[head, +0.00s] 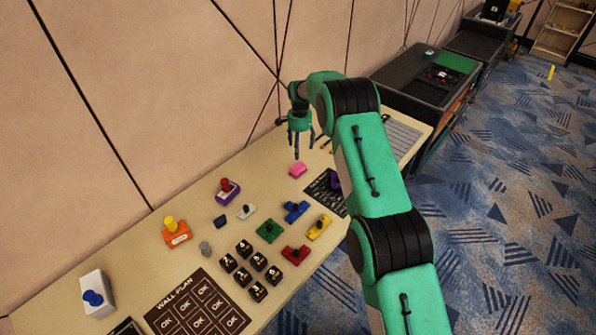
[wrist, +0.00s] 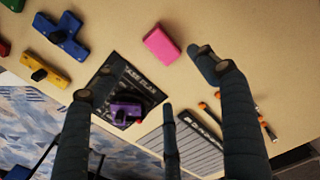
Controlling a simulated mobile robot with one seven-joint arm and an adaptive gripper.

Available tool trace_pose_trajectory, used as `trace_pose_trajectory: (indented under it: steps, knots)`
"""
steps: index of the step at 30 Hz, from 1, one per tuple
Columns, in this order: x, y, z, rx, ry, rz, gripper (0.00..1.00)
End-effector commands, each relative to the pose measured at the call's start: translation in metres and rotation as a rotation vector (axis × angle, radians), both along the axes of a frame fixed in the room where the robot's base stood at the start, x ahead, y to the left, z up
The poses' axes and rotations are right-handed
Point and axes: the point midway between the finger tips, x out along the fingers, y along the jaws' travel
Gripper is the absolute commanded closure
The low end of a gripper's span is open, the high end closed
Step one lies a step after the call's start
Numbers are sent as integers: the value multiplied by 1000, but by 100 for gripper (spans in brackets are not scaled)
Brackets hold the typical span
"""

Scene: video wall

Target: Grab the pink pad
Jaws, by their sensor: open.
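The pink pad (head: 298,171) is a small pink block lying flat on the tan table. In the wrist view the pink pad (wrist: 161,44) lies on bare tabletop, near the top and between the spread fingers. My gripper (head: 301,140) is above the table, a little above and behind the pad in the head view, with its fingers pointing down. In the wrist view my gripper (wrist: 150,80) is open and empty, its fingers apart and not touching the pad.
A black card (wrist: 108,80) with a purple piece (wrist: 124,111) lies beside the pad. Blue (head: 295,211), yellow (head: 319,228), green (head: 269,230) and red (head: 296,254) pieces stand nearby. A striped sheet (wrist: 190,145) and orange-black pens (wrist: 209,111) lie on the other side. The wall runs behind the table.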

Motion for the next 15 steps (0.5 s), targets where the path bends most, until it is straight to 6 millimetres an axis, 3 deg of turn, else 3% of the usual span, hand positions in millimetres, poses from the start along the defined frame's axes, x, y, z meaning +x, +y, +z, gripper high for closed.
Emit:
trace_pose_trajectory:
  steps: [15]
  knots:
    - [0,0,-70,-1,1,0,27]
